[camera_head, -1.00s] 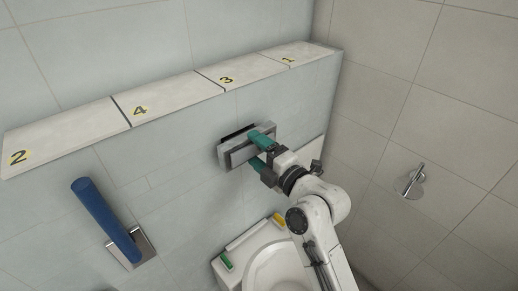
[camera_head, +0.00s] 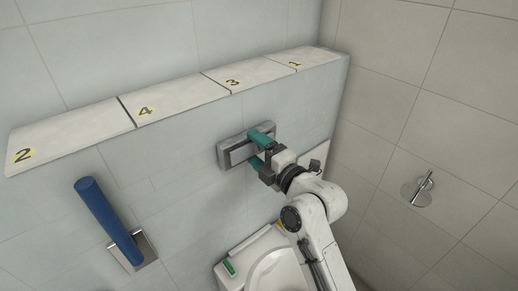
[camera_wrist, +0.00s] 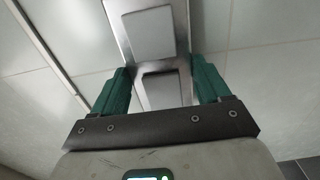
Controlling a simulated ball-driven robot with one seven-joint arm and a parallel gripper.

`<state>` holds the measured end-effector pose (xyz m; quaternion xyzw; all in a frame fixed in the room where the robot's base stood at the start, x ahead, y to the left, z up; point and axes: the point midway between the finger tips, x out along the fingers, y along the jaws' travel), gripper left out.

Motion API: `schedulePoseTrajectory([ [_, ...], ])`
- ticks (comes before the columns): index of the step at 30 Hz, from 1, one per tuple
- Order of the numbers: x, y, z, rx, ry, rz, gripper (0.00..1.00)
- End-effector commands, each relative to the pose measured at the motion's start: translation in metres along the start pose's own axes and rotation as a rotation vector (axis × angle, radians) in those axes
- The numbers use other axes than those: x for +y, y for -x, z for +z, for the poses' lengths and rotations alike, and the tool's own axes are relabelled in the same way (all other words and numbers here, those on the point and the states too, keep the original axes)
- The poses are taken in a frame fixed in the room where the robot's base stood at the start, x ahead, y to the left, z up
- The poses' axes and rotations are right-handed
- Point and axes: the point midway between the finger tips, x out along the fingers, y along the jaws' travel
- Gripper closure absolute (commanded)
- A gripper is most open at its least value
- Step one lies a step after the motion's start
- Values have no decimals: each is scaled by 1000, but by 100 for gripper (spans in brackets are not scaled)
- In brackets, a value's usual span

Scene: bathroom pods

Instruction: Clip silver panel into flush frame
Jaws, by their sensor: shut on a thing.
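The silver panel (camera_head: 238,153) is a grey plate on the pale tiled wall above the toilet. It covers the frame opening, and the frame is hidden behind it. In the wrist view the silver panel (camera_wrist: 148,34) shows two raised rectangular buttons and runs up between my fingers. My gripper (camera_head: 253,148) has green fingers shut on the panel, one above and one below it in the head view. In the wrist view my gripper (camera_wrist: 161,70) has a finger on each side of the panel. I cannot tell whether the panel is fully flush.
A ledge (camera_head: 180,107) with numbered sections runs above the panel. A blue padded bar (camera_head: 108,220) stands out from the wall at left. The toilet (camera_head: 268,262) is below, with green (camera_head: 230,267) and yellow (camera_head: 279,224) pieces. A metal wall fitting (camera_head: 421,190) is at right.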

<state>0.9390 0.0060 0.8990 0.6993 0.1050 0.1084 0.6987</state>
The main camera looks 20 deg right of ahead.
Motion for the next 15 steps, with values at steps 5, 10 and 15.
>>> schedulePoseTrajectory([
  [5, 1, -4, 0, 0, 2, 3, 63],
  [10, 1, -5, 0, 0, 2, 2, 12],
  [15, 1, -5, 0, 0, 1, 1, 0],
])
